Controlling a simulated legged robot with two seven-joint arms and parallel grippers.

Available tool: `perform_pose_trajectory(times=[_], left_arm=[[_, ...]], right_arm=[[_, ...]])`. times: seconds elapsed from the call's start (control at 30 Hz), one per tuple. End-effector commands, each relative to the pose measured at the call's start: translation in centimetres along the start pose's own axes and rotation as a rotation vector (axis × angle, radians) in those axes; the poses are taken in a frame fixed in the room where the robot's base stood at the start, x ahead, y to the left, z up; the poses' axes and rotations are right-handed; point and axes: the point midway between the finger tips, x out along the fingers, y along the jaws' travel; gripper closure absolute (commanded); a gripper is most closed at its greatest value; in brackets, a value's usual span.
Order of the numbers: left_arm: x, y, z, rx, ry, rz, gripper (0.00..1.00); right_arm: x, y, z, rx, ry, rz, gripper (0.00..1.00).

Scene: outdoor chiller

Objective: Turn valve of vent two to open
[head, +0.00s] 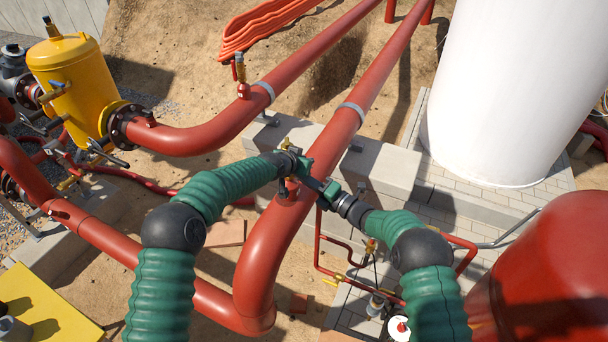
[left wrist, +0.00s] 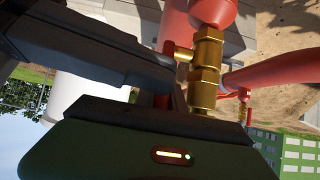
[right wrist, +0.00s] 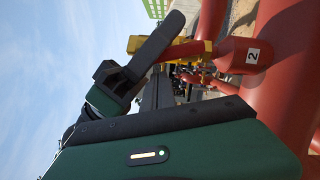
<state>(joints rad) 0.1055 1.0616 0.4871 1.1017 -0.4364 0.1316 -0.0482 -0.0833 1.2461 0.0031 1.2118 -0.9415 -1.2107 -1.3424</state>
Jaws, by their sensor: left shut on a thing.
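Vent two is a short red stub marked "2" (right wrist: 252,56) on the big red pipe. It carries a brass valve (left wrist: 207,55) with a red lever (right wrist: 183,50). My left gripper (head: 293,165) is at this valve, shut on the red lever; its dark finger lies against the lever in the right wrist view, and its fingers hide part of it. My right gripper (head: 328,188) is just to the right, close beside the left one and over the pipe. Its jaws are mostly hidden and I cannot tell whether they hold anything.
A second red pipe (head: 215,130) runs alongside with a similar brass vent valve (head: 241,70). A yellow tank (head: 70,75) stands at the left and a white tank (head: 500,90) at the right. A red vessel (head: 550,265) is close to my right arm. Concrete blocks (head: 385,165) lie under the pipes.

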Motion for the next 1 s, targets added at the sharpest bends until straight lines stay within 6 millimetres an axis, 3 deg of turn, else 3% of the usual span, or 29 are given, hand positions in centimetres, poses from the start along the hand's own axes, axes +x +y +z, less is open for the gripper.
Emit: perform_pose_trajectory(times=[0.8,0.83,0.9,1.0], left_arm=[[-0.1,-0.1,-0.3,0.001,0.005,-0.002,1.00],[-0.1,-0.1,-0.3,0.001,0.004,-0.002,0.83],[-0.1,-0.1,-0.2,0.001,0.002,-0.001,0.76],[0.0,0.0,0.1,0.001,-0.004,0.000,0.76]], right_arm=[[0.4,0.3,2.5,-0.003,-0.011,0.000,1.00],[0.4,0.4,2.6,-0.004,-0.011,0.000,1.00],[0.4,0.4,2.6,-0.004,-0.012,0.001,1.00],[0.3,0.4,2.6,-0.004,-0.012,0.000,1.00]])
